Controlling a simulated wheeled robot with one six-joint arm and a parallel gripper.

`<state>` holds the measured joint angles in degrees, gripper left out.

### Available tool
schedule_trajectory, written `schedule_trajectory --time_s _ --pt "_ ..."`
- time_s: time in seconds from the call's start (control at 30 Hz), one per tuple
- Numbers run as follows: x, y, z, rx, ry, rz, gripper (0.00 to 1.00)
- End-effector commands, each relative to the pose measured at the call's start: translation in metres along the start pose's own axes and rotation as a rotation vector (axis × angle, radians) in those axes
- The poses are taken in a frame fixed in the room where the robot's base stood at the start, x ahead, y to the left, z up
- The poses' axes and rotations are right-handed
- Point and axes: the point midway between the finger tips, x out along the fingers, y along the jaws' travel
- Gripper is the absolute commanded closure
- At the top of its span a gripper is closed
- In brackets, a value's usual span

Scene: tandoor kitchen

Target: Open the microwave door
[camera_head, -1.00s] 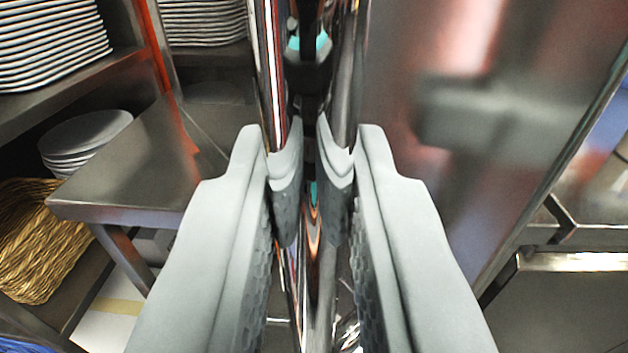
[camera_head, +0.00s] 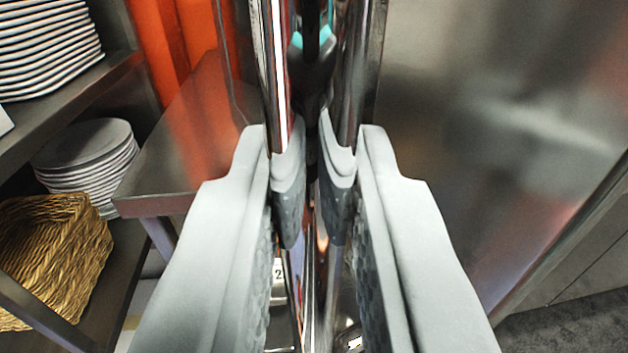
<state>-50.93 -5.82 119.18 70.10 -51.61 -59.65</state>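My gripper (camera_head: 312,185) is in the middle of the view, its two grey fingers close together with a narrow gap. It is shut on an upright shiny chrome handle (camera_head: 272,75), which runs up and down between and behind the fingertips. The fingers hide the gripped part. The handle mirrors dark and teal shapes. The microwave door seems to be the large, smooth stainless panel (camera_head: 480,110) to the right of the handle. The microwave's inside is not in view, and how far the door stands open cannot be told.
At left, a steel shelf (camera_head: 60,80) carries stacked white plates (camera_head: 45,45), with another plate stack (camera_head: 85,150) below. A wicker basket (camera_head: 55,250) sits lower left. A steel table (camera_head: 185,165) stands close left of my gripper. Dark floor (camera_head: 570,325) shows at lower right.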

Motion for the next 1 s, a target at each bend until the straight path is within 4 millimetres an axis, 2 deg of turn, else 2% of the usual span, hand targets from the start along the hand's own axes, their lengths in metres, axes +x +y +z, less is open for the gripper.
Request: schedule_trajectory --time_s 0.03,0.2,0.5,1.0 --pt "-0.003 -0.010 0.000 -0.001 0.000 0.015 1.00" --pt "-0.010 -0.032 0.001 -0.001 0.000 0.075 1.00" --pt "-0.016 -0.059 0.000 0.000 0.001 0.154 1.00" --pt "-0.018 -0.069 -0.001 0.001 0.002 0.186 1.00"
